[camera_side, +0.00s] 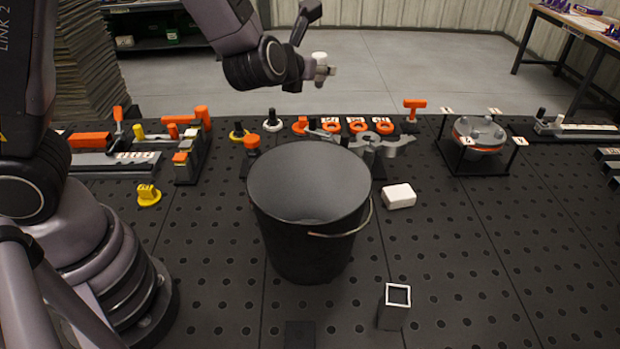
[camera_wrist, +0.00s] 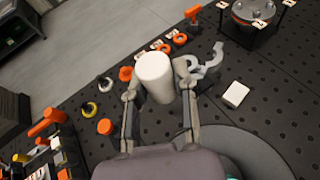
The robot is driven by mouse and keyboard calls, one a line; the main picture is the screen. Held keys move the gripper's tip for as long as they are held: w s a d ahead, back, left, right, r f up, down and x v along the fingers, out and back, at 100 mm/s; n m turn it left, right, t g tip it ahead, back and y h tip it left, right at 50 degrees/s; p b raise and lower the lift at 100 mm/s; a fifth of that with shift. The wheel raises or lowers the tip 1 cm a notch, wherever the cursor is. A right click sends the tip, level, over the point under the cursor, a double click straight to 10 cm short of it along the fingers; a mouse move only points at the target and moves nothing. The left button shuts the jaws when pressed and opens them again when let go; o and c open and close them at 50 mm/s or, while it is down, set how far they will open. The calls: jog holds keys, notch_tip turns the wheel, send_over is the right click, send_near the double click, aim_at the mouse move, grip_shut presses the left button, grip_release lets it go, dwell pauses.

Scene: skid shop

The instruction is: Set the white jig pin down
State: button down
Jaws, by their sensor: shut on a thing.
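The white jig pin (camera_wrist: 154,76) is between the two fingers of my gripper (camera_wrist: 158,92) in the wrist view, and the fingers are shut on it. In the side view the pin's white top (camera_side: 319,57) shows at the end of my gripper (camera_side: 322,70). My gripper holds it high above the table (camera_side: 450,250), behind and above the large black bucket (camera_side: 290,240). The pin is clear of the table and of everything on it.
The bucket stands mid-table; its grey top also shows in the wrist view (camera_wrist: 240,150). The right front is clear.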

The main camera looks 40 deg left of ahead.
jog(key=s+d+f+n+g+y, duration=0.1)
jog(key=s+d+f, duration=0.1)
jog(key=d+f, duration=0.8)
jog(key=s+d+f+n+y, duration=0.1)
jog(key=s+d+f, duration=0.2)
jog(key=d+f, duration=0.7)
send_over(446, 269)
jog(key=s, duration=0.1)
jog(key=f, duration=0.4)
jog(key=a+f, duration=0.1)
jog(key=f, duration=0.1)
jog(key=shift+s+f, duration=0.1)
jog(key=shift+f, duration=0.15)
jog(key=shift+w+d+f, duration=0.45)
jog(key=shift+w+f, duration=0.1)
jog(key=shift+f, duration=1.7)
jog(key=shift+f, duration=0.1)
